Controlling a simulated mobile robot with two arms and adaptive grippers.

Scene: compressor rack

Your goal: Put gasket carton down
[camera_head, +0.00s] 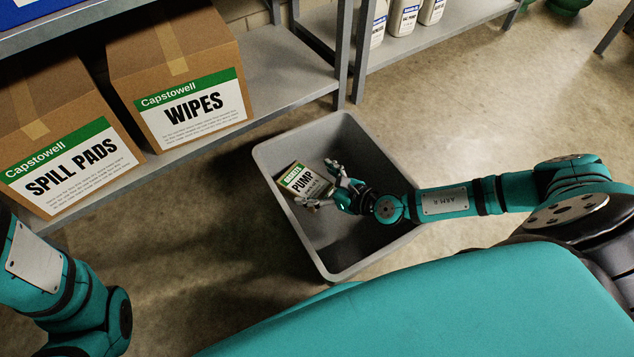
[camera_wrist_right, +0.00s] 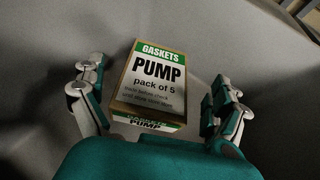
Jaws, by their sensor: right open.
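The gasket carton (camera_head: 297,181) is a small brown box with a green and white label reading GASKETS PUMP. It is inside the grey bin (camera_head: 263,157), toward the bin's left side in the head view. My right gripper (camera_head: 319,183) reaches into the bin and is open. In the right wrist view the carton (camera_wrist_right: 151,84) lies between the spread fingers of the right gripper (camera_wrist_right: 155,103), with a gap on both sides. The underside of the carton is hidden. My left arm shows at the lower left of the head view, but its gripper is out of frame.
A shelf (camera_head: 285,75) at the upper left holds a WIPES box (camera_head: 180,85) and a SPILL PADS box (camera_head: 60,150). Another shelf (camera_head: 440,37) holds white bottles (camera_head: 404,17). The bin walls rise around my right gripper. Floor (camera_head: 480,110) right of the bin is clear.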

